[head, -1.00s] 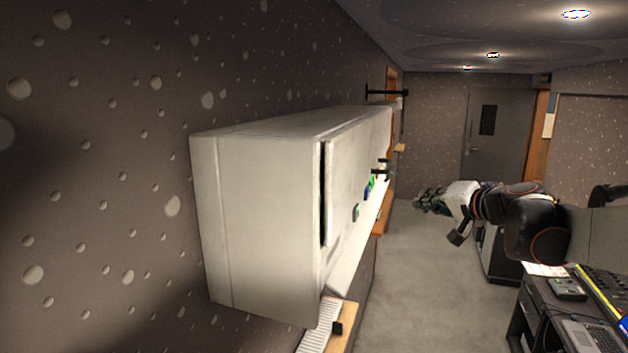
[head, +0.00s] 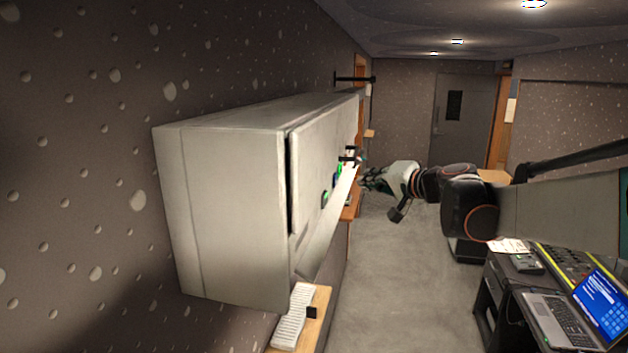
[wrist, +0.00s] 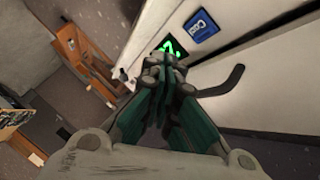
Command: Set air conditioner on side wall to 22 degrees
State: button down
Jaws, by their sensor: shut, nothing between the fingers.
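The air conditioner (head: 225,200) is a large white box on the left wall in the head view. Its front faces right and is seen at a steep angle. A green display and a blue button sit low on its far front. In the wrist view the green display (wrist: 170,47) is partly hidden behind my fingers, so its number cannot be read. The blue button (wrist: 201,26) with white lettering is beside it. My gripper (wrist: 165,62) is shut and empty, its fingertips over the lower edge of the display; contact cannot be told. It also shows in the head view (head: 368,178), near the unit's front.
A desk with a laptop (head: 560,320) and a fader console (head: 575,262) stands at the lower right. A white slatted object (head: 296,318) lies on a wooden ledge below the unit. Grey floor (head: 375,270) between them is clear. A door (head: 463,118) is at the back.

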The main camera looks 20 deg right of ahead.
jog(key=shift+w+a, duration=0.55)
jog(key=shift+a, duration=0.25)
jog(key=shift+w+a, duration=0.55)
jog(key=shift+a, duration=0.2)
jog(key=shift+a, duration=0.1)
jog(key=shift+w+a, duration=0.25)
jog(key=shift+a, duration=0.05)
jog(key=shift+w+a, duration=0.2)
jog(key=shift+a, duration=0.05)
dwell(1.2)
jog(key=shift+d, duration=0.1)
jog(key=shift+s+d+b, duration=0.3)
jog(key=shift+s+d, duration=0.15)
jog(key=shift+d, duration=0.05)
jog(key=shift+d, duration=0.1)
jog(key=s+d, duration=0.1)
jog(key=d, duration=0.1)
jog(key=s+d, duration=0.1)
jog(key=d, duration=0.1)
jog(key=shift+s, duration=0.4)
